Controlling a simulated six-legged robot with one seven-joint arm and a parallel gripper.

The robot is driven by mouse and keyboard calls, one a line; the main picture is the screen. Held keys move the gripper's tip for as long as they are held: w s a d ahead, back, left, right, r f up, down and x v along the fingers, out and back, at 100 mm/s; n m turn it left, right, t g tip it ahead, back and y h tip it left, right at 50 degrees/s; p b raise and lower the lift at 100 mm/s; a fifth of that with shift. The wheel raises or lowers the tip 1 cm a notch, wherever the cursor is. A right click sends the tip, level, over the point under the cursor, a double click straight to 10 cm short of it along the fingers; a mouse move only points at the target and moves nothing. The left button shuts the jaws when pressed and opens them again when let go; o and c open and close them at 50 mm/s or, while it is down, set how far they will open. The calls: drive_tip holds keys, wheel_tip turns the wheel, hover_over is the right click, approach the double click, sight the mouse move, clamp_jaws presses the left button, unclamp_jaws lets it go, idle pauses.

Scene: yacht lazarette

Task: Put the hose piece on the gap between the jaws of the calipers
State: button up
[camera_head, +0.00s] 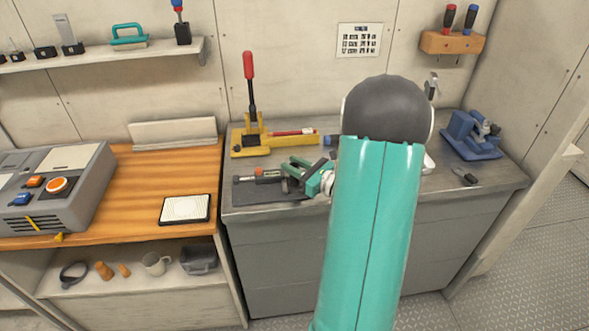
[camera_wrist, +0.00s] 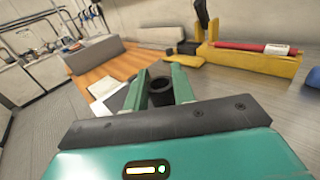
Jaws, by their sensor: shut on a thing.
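The hose piece (camera_wrist: 161,97) is a short black tube with an open round end, held between the two green fingers of my gripper (camera_wrist: 162,88) in the wrist view. In the head view my gripper (camera_head: 293,174) is low over the right part of a dark mat on the grey bench. I cannot make out the hose piece there.
A yellow press with a red-handled lever (camera_head: 250,140) stands behind the mat, with a red tube on its yellow base. A blue vise (camera_head: 472,135) stands at the right of the bench. A wooden counter (camera_head: 150,185) adjoins at left. My arm hides the bench's middle.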

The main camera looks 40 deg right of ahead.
drive_tip(key=shift+f, duration=0.65)
drive_tip(key=shift+f, duration=0.1)
drive_tip(key=o, duration=1)
drive_tip(key=shift+c, duration=0.2)
